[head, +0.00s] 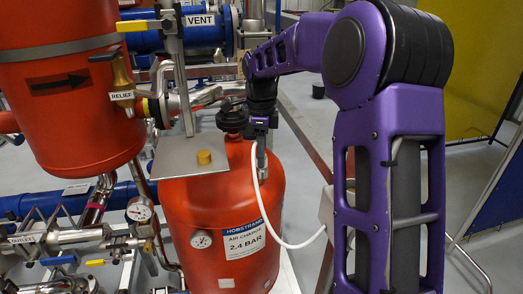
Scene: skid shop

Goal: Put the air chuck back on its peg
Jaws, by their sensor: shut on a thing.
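My gripper (261,132) is at the upper middle of the head view, pointing down beside the orange air tank (225,215). It is shut on the air chuck (262,160), a small grey metal piece hanging below the fingers. A thin white hose (266,212) loops down from near the chuck and across to the right, to a pale box (326,207) partly hidden by my arm. The chuck is in front of the tank's upper right side; whether it touches the tank I cannot tell. I cannot make out the peg.
A grey plate (175,158) with a yellow cap (204,157) is left of my gripper. A black fitting (232,118) stands close beside it on the tank top. An upper orange vessel (70,75), the relief valve (123,96) and pipes fill the left. Grey floor (308,108) is open behind.

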